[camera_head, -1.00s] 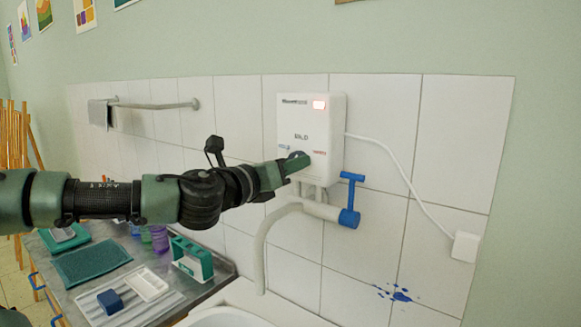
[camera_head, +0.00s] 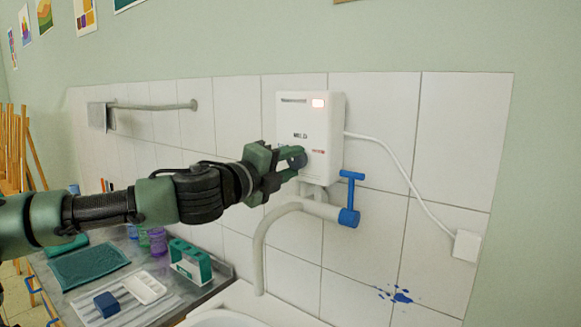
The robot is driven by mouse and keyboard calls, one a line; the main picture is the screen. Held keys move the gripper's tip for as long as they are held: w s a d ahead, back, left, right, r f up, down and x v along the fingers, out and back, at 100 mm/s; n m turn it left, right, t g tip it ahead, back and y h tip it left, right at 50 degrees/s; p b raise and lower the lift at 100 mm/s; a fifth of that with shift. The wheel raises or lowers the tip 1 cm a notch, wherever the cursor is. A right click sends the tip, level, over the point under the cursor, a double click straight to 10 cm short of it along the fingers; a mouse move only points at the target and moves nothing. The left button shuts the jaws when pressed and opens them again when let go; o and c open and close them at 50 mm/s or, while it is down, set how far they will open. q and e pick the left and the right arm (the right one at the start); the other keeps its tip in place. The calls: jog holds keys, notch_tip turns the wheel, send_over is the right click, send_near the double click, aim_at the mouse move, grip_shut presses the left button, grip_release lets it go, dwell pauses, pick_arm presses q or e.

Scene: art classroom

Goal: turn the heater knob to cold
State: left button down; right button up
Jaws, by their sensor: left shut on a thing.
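The white water heater (camera_head: 312,118) is fixed to the tiled wall, with a lit reddish display at its top right. A word that seems to read MILD is printed mid-front, with smaller labels to either side below it. The round dark knob (camera_head: 297,158) is low on the heater's front. My left gripper (camera_head: 290,160) reaches in from the left and is shut on the knob, covering part of it and most of the left label. My right gripper is not in view.
Below the heater are a grey spout pipe (camera_head: 262,240) and a blue tap handle (camera_head: 350,200). A white cable (camera_head: 405,180) runs to a wall box (camera_head: 466,246).

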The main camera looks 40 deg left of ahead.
pick_arm(q)
jog(key=n+b, duration=0.1)
jog(key=n, duration=0.5)
jog(key=shift+b, duration=0.35)
jog(key=shift+n, duration=0.4)
jog(key=c, duration=0.9)
grip_release()
jog(key=shift+s, duration=0.15)
